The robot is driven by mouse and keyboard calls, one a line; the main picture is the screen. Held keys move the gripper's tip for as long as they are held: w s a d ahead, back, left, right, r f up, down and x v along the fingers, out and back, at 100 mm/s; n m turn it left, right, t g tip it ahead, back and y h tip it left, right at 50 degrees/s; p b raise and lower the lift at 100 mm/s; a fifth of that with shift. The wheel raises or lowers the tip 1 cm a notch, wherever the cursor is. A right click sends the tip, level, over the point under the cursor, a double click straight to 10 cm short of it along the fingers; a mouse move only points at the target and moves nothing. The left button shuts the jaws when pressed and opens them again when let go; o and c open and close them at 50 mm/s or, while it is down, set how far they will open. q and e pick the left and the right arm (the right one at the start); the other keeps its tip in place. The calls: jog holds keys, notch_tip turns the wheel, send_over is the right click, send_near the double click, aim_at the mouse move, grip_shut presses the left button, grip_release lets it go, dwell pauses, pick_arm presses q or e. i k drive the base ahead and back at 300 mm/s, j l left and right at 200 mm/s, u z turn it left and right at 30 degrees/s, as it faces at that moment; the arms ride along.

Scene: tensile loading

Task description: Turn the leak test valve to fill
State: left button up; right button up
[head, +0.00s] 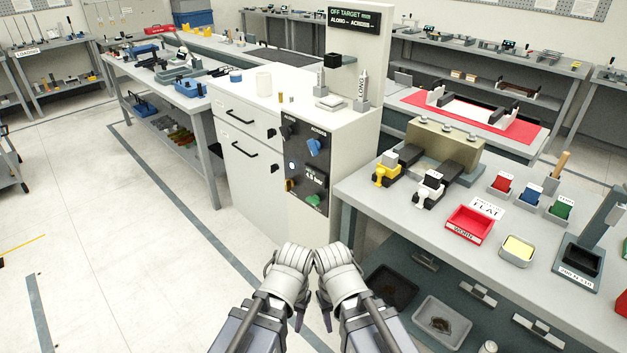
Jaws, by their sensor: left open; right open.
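A dark control panel (307,168) is on the front of the white cabinet (250,130). I cannot tell which control is the leak test valve; no fill label is readable. My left gripper (300,317) and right gripper (326,317) are open, side by side at bottom centre, apart from the panel. Their fingertips are small and partly hidden.
The right bench (420,225) holds yellow and white clamps (385,172), a red tray (468,224) and several small bins. Grey bins (441,320) are on its lower shelf. A bench (205,110) stands left of the cabinet. Floor (170,270) at left is clear.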

aim_at(315, 201)
jog(key=i+l+u, duration=0.15)
jog(key=i+l, duration=0.15)
jog(key=i, duration=0.15)
jog(key=i+l+u, duration=0.15)
jog(key=i+l, duration=0.2)
jog(key=i, duration=0.1)
